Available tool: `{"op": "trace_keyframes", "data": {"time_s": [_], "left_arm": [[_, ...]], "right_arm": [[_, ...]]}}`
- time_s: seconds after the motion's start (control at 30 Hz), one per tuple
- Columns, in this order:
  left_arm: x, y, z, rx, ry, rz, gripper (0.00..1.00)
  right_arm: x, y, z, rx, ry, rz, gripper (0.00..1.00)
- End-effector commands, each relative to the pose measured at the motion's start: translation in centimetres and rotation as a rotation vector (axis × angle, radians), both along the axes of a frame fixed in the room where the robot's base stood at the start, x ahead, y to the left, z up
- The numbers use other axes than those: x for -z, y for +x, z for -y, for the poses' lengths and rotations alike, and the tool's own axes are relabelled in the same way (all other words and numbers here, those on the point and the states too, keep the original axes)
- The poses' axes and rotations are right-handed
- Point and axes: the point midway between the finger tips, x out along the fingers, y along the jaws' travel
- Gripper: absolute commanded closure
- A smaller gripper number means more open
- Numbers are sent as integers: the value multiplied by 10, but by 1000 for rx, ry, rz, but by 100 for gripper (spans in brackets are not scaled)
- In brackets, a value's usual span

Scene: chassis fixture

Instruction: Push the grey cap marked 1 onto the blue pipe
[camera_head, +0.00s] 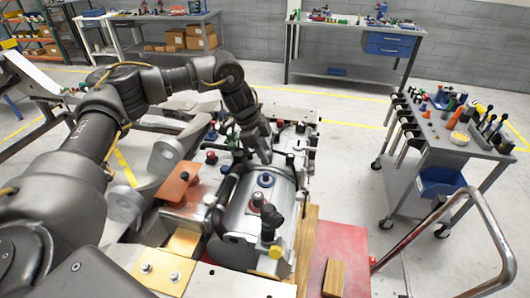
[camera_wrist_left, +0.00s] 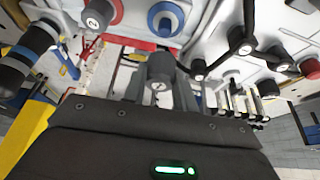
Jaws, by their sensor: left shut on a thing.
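My left gripper (camera_head: 262,156) reaches down over the chassis fixture (camera_head: 235,225) in the head view. In the left wrist view my left gripper (camera_wrist_left: 157,92) is shut on a grey cap (camera_wrist_left: 160,68); the mark on its pale end is too small to read surely. A blue ring-like pipe end (camera_wrist_left: 165,17) with a grey centre shows above the cap in that view, apart from it. A blue pipe end (camera_head: 265,180) also shows in the head view, just below the gripper's fingertips. The held cap cannot be made out in the head view. My right gripper is out of view.
Other dark capped fittings stand close around, one marked 2 (camera_wrist_left: 92,22). A black elbow (camera_head: 271,218) and a yellow-ended fitting (camera_head: 275,252) stand in front of the pipe.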

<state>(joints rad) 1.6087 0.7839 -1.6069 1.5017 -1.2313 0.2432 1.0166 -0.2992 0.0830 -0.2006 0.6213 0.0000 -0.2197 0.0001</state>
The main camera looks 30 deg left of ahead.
Motion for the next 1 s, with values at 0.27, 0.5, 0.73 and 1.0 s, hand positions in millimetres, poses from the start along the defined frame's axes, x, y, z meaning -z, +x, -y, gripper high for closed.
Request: {"op": "trace_keyframes", "data": {"time_s": [0.27,0.5,0.73,1.0], "left_arm": [[18,0,0,0,2,-1,100],[45,0,0,0,2,-1,100],[40,-1,0,-1,1,-1,100],[40,-1,-1,-1,1,-1,100]], "right_arm": [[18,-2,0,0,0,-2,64],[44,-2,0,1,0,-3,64],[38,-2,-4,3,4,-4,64],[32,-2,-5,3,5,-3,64]]}}
